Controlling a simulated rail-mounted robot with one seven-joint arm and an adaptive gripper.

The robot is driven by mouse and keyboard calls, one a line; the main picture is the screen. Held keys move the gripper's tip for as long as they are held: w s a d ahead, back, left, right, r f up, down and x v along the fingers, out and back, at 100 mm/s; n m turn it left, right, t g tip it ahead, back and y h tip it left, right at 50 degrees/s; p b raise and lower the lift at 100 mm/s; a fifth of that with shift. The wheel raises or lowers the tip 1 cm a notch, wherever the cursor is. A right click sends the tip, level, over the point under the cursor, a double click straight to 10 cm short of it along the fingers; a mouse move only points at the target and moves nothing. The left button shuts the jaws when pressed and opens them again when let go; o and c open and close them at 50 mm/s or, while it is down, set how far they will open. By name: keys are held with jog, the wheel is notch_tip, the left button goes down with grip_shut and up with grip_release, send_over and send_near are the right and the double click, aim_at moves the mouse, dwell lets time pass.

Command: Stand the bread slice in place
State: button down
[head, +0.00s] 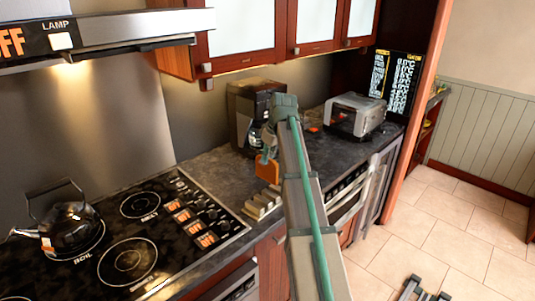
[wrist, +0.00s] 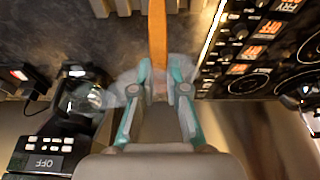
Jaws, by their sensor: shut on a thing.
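The bread slice (head: 266,171) is a flat orange-brown slab. My gripper (head: 268,153) is shut on it and holds it upright over the counter, just behind and above a pale slotted rack (head: 262,204) at the counter's front edge. In the wrist view the slice (wrist: 157,42) shows edge-on as a narrow strip, reaching up from between the fingertips of my gripper (wrist: 158,88). The rack's slats (wrist: 124,6) show at the top of that view, on both sides of the slice. Whether slice and rack touch I cannot tell.
The black stovetop (head: 125,240) with a kettle (head: 68,222) lies left of the rack. A dark coffee maker (head: 250,115) stands behind my gripper, and a silver toaster (head: 355,116) stands further right. Some counter (head: 215,170) is clear behind the rack.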

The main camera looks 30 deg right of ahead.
aim_at(267, 180)
jog(key=shift+f+b, duration=1.35)
jog(key=shift+f, duration=3.1)
jog(key=c, duration=1.1)
grip_release()
jog(key=shift+r+p, duration=3)
jog(key=shift+r, duration=2)
jog(key=shift+f, duration=0.1)
